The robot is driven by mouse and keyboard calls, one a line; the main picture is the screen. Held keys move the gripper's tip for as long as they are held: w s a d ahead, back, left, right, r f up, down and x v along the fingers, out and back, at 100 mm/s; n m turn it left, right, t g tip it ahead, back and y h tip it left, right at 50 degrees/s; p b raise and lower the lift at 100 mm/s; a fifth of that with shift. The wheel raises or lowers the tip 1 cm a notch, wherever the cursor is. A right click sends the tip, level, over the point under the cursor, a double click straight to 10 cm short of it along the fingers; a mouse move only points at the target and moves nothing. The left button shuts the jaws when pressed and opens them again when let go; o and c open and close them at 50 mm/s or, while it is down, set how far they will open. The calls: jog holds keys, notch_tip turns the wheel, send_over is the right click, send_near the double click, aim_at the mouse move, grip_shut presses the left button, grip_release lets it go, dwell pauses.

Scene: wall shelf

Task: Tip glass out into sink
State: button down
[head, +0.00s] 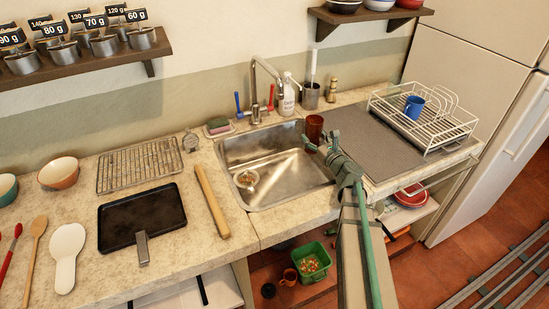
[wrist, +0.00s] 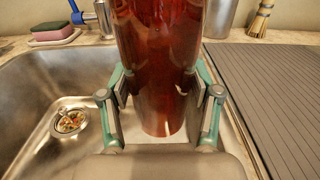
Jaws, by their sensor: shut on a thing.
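The glass (head: 314,129) is a dark reddish-brown tumbler, held upright at the right part of the sink. It fills the middle of the wrist view (wrist: 160,60), with a green finger on each side. My gripper (head: 325,141) is shut on the glass. The steel sink (head: 285,180) lies below and to the left of the glass. Its drain strainer (wrist: 70,121) holds small bits of food and is at the left of the basin. The glass's contents cannot be made out.
A tall faucet (head: 255,85) with blue and red handles stands behind the sink. A grey ribbed mat (head: 375,145) with a white dish rack (head: 440,135) is on the right.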

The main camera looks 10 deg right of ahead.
dwell(0.5)
jog(key=shift+s+a+r+n+b, duration=0.15)
jog(key=shift+a+r+n+b, duration=0.15)
jog(key=shift+n+b, duration=0.5)
jog(key=n+b, duration=0.2)
jog(key=shift+a+f+n, duration=0.25)
jog(key=shift+f+n, duration=0.05)
jog(key=shift+f, duration=0.05)
jog(key=shift+s+a+r+n, duration=0.15)
jog(key=shift+a+r+n, duration=0.2)
jog(key=shift+r+n, duration=0.3)
jog(key=shift+f+n+b, duration=0.15)
jog(key=shift+n+b, duration=0.2)
jog(key=shift+b, duration=0.2)
jog(key=shift+a+f+n+b, duration=0.2)
jog(key=shift+a+n+b, duration=0.15)
jog(key=shift+n+b, duration=0.2)
jog(key=shift+s+f+n+b, duration=0.1)
jog(key=shift+f+n+b, duration=0.1)
jog(key=shift+n+b, duration=0.65)
jog(key=shift+d+r+n, duration=0.15)
jog(key=shift+r+n, duration=0.5)
jog(key=shift+n, duration=0.25)
jog(key=shift+f+n+b, duration=0.15)
jog(key=shift+n+b, duration=0.25)
jog(key=shift+n, duration=0.35)
jog(key=shift+f+n+b, duration=0.15)
jog(key=shift+n+b, duration=0.25)
jog(key=shift+n, duration=0.35)
dwell(1.1)
